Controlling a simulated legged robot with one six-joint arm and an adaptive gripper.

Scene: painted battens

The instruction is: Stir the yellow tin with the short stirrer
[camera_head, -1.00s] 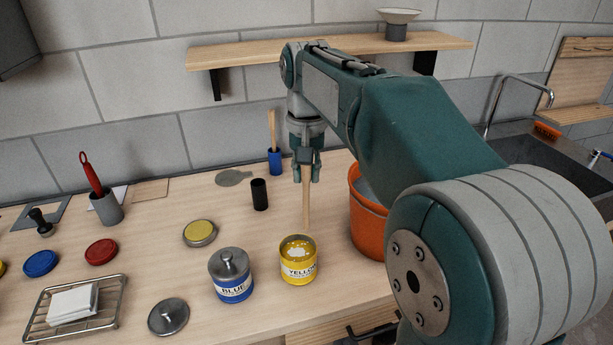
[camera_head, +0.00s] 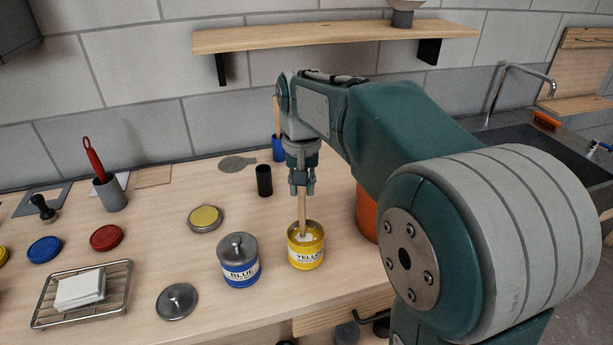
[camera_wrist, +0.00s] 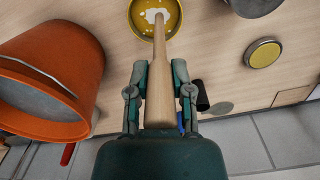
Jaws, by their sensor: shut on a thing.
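The yellow tin (camera_head: 306,250) stands open and upright on the bench, with yellow paint and a pale patch inside. It also shows at the top of the wrist view (camera_wrist: 134,22). My gripper (camera_head: 302,187) is above the tin, shut on a wooden stirrer (camera_head: 302,215) that points down. In the wrist view the stirrer (camera_wrist: 160,85) runs from between the fingers to the tin's mouth. Its lower end is inside the rim; how deep it sits I cannot tell. Another wooden stick (camera_head: 277,118) stands in a blue holder (camera_head: 278,149) behind my arm.
The blue tin (camera_head: 238,262) with its lid on stands just left of the yellow tin. An orange bucket (camera_wrist: 45,80) is close on the right in the head view, partly behind my arm. A black cylinder (camera_head: 264,181), a yellow-topped lid (camera_head: 205,217) and a wire rack (camera_head: 125,290) lie further left.

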